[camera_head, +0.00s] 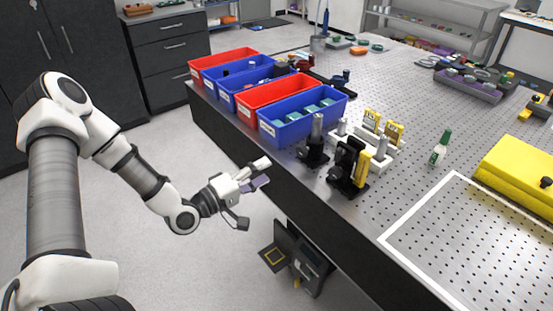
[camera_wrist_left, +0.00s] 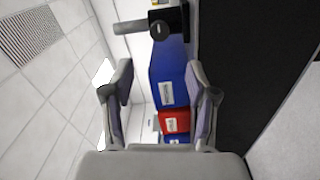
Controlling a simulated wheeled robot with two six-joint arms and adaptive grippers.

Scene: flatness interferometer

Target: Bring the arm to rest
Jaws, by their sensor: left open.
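My left arm comes in from the left in the head view. My left gripper (camera_head: 252,190) hangs in the air in front of the table's near edge, below the level of the bins, with nothing between its fingers. In the left wrist view the two fingers of the left gripper (camera_wrist_left: 161,95) are spread apart. Blue bins and a red bin (camera_wrist_left: 175,121) show beyond and between them, apart from the fingers. My right gripper is not in either view.
Dark drawers (camera_head: 172,55) stand behind.

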